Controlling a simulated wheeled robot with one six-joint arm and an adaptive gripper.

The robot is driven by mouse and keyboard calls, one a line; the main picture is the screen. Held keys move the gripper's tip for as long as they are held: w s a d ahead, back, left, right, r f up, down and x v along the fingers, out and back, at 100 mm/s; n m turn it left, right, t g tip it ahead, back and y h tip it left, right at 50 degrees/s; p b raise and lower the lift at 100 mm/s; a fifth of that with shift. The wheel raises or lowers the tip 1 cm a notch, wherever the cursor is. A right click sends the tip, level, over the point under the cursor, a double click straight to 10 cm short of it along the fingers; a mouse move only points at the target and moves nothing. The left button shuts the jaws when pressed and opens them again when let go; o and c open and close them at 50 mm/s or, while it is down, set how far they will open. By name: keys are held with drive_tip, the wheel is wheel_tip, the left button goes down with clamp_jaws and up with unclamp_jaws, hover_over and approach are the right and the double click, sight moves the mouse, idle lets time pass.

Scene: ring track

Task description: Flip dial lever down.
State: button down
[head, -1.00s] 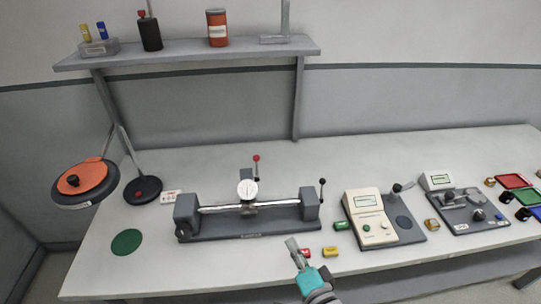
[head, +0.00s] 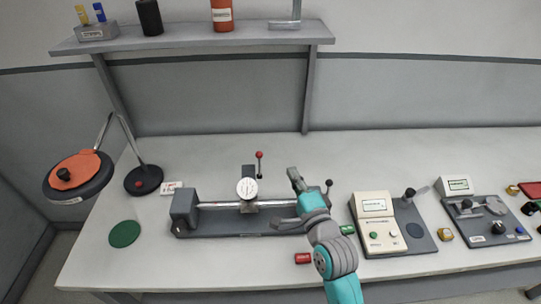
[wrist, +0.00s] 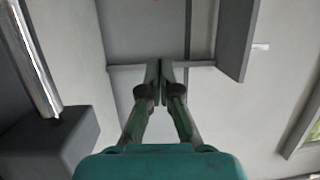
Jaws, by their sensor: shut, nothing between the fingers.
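The dial gauge (head: 247,188) has a round white face and is mounted at the middle of a grey bench fixture (head: 200,222) with a silver rod. A thin lever with a red ball (head: 259,155) stands upright just right of the dial, its ball at the top. My gripper (head: 293,173) is shut and empty, to the right of the red-balled lever and apart from it in the picture. In the wrist view my gripper's fingertips (wrist: 160,64) are together. My arm hides the fixture's right end block. The dial is not seen in the wrist view.
A black-knobbed lever (head: 328,184) shows close to the right of my gripper. A beige device (head: 376,222) stands further right, with a red cylinder (head: 303,258) in front of the fixture. The shelf (head: 190,42) hangs above the back. The table behind the fixture is clear.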

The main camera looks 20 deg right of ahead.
drive_tip(key=shift+w, duration=0.1)
drive_tip(key=w+a, duration=0.3)
drive_tip(key=w, duration=0.5)
drive_tip(key=shift+w+a+r, duration=0.25)
drive_tip(key=shift+a, duration=0.05)
